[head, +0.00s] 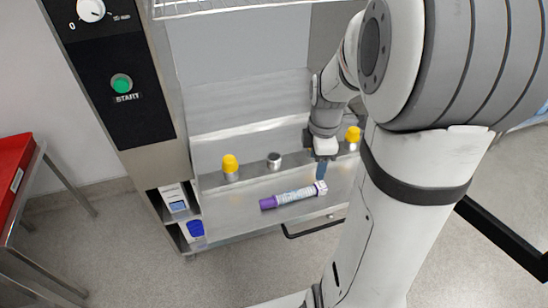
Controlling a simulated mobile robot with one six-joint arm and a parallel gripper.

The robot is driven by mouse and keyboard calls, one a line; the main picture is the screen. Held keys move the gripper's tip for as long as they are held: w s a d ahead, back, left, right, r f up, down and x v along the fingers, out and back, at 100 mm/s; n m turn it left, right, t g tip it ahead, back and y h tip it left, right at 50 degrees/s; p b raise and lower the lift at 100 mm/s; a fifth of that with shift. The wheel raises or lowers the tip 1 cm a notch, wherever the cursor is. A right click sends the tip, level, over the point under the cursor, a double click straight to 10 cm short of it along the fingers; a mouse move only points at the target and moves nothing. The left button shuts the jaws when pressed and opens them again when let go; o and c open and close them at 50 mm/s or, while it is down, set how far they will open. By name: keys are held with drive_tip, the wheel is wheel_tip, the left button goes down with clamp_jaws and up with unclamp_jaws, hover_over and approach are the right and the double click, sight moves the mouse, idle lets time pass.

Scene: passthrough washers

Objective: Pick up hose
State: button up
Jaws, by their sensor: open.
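A white tube-like piece with printed markings and a purple end (293,196) lies slanted on the washer's lower metal ledge; nothing else in view looks like a hose, and I cannot tell if this is one. My gripper (321,172) points down just above the tube's right, white end. It is open and empty; its far finger is hidden. I cannot tell whether the fingertips touch the tube.
A yellow-capped post (230,166), a bare metal post (274,160) and a second yellow-capped post (352,136) stand along the ledge. The control panel (117,87) is on the left. A red-topped cart (14,168) stands further left. Floor in front is clear.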

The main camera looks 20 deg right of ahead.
sight(318, 186)
drive_tip(key=f+n, duration=0.1)
drive_tip(key=d+f+b, duration=0.1)
drive_tip(key=f, duration=0.1)
drive_tip(key=w+d+f+n, duration=0.1)
drive_tip(key=f, duration=0.1)
drive_tip(key=shift+w+n, duration=0.1)
drive_tip(key=shift+n, duration=0.2)
wheel_tip(318, 186, down, 8)
drive_tip(key=b, duration=0.2)
drive_tip(key=shift+r+b, duration=0.25)
drive_tip(key=shift+b, duration=0.05)
drive_tip(key=shift+c, duration=0.2)
drive_tip(key=c, duration=1)
